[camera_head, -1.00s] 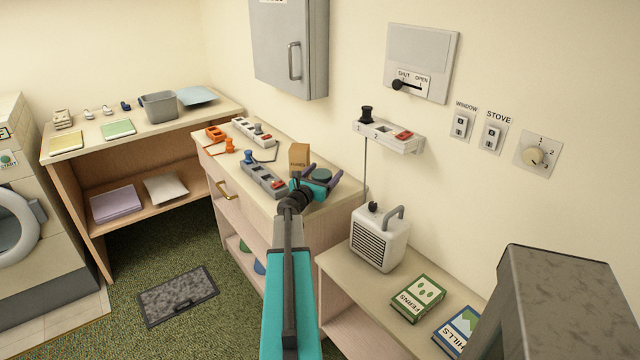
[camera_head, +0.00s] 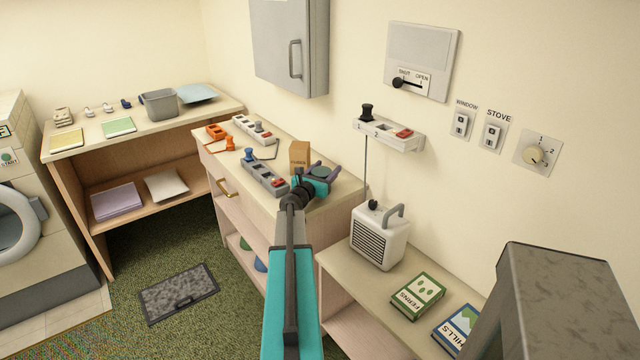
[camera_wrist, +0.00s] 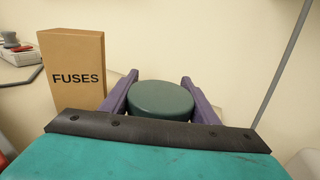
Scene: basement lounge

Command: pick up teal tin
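The teal tin (camera_head: 321,172) is a low, round, dark green-teal can on the wooden cabinet top, right of a brown box. In the wrist view the tin (camera_wrist: 160,100) sits between the two purple fingers of my gripper (camera_wrist: 160,84). The fingers lie along its left and right sides with no clear gap, so my gripper (camera_head: 316,177) looks shut on it. The tin's lower part is hidden behind the dark edge of my gripper's palm.
A brown FUSES box (camera_wrist: 77,70) stands close to the left finger. A grey switch block (camera_head: 264,179) lies left of my gripper. A wall shelf (camera_head: 390,135) with a thin rod below it is to the right. A white heater (camera_head: 380,240) stands lower right.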

